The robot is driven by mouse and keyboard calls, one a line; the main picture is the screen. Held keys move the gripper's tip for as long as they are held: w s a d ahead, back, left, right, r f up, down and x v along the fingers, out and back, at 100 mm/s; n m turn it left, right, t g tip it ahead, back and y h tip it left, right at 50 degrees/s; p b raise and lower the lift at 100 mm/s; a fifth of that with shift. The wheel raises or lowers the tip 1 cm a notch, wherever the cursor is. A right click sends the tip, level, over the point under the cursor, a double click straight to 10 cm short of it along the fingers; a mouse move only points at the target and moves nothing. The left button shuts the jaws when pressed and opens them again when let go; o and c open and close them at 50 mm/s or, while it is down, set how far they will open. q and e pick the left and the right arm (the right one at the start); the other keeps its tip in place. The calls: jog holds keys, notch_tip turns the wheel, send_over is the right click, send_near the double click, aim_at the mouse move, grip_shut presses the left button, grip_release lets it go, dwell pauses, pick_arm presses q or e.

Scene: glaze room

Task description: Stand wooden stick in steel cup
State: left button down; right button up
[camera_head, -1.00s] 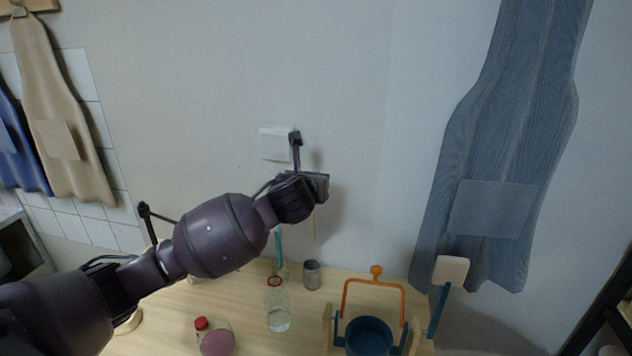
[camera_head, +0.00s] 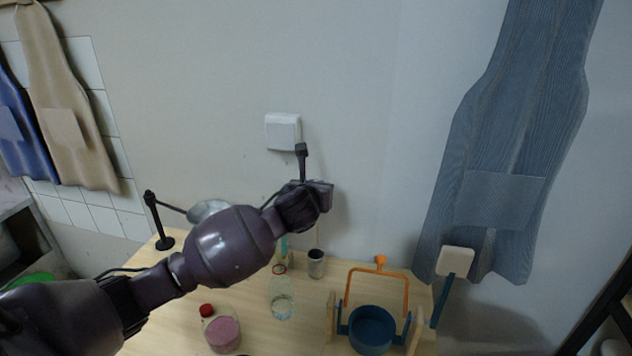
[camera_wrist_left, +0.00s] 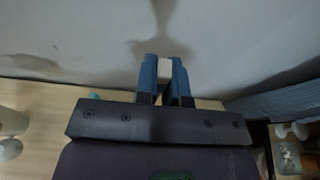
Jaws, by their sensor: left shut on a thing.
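The steel cup (camera_head: 316,265) is a small grey cylinder standing upright toward the back of the wooden table. My left gripper (camera_head: 322,190) is above it, near the wall. In the left wrist view my left gripper (camera_wrist_left: 165,80) is shut on the wooden stick (camera_wrist_left: 165,67), whose pale end shows between the blue fingers. In the head view the stick is hard to make out against the wall below the gripper. I cannot tell whether its lower end is inside the cup. My right gripper is not in view.
A clear glass jar (camera_head: 282,304) stands just in front left of the cup. A red-capped pink bottle (camera_head: 222,334) is further left. A blue pot (camera_head: 371,331) with an orange handle is at the right. The wall is close behind.

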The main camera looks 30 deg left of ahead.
pick_arm(q)
jog(key=shift+f+b, duration=0.65)
jog(key=shift+f, duration=3.05)
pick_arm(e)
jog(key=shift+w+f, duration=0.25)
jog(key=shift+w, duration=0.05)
pick_arm(q)
jog(key=c, duration=1.1)
grip_release()
jog(key=shift+c, duration=0.2)
jog(key=shift+s, duration=0.15)
jog(key=v, duration=1)
jog(key=shift+s+r, duration=0.2)
jog(key=shift+s, duration=0.05)
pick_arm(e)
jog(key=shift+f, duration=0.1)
